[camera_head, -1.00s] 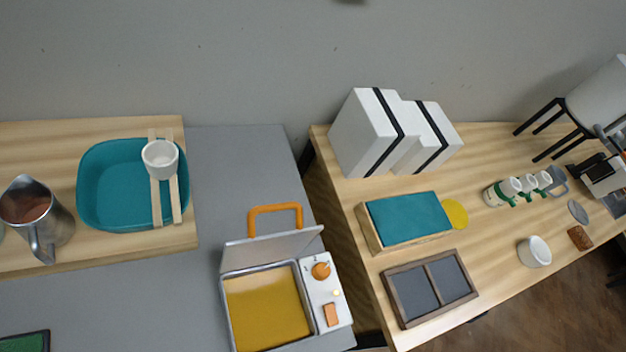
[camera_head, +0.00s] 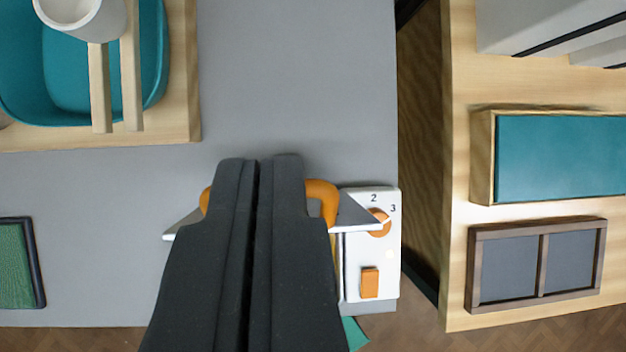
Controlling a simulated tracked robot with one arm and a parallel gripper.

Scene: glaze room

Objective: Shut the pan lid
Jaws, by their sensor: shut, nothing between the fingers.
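The pan is mostly hidden behind my gripper (camera_head: 262,162). Its white control panel (camera_head: 350,285) shows on the right, with an orange knob (camera_head: 378,224) and an orange switch (camera_head: 369,282). The grey lid (camera_head: 355,216) shows as a narrow strip on both sides of my fingers, so it looks raised; its exact angle is hard to tell. The orange lid handle (camera_head: 323,196) shows on either side of the fingers, its middle hidden. My gripper is shut and empty, over the lid and handle in the picture. I cannot tell whether it touches them.
A teal basin (camera_head: 150,70) with wooden sticks (camera_head: 132,70) and a white cup (camera_head: 85,18) stands at upper left. A green framed panel (camera_head: 16,265) lies at left. A teal-topped box (camera_head: 560,155) and a divided tray (camera_head: 540,265) sit on the right table. Grey surface behind the pan is clear.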

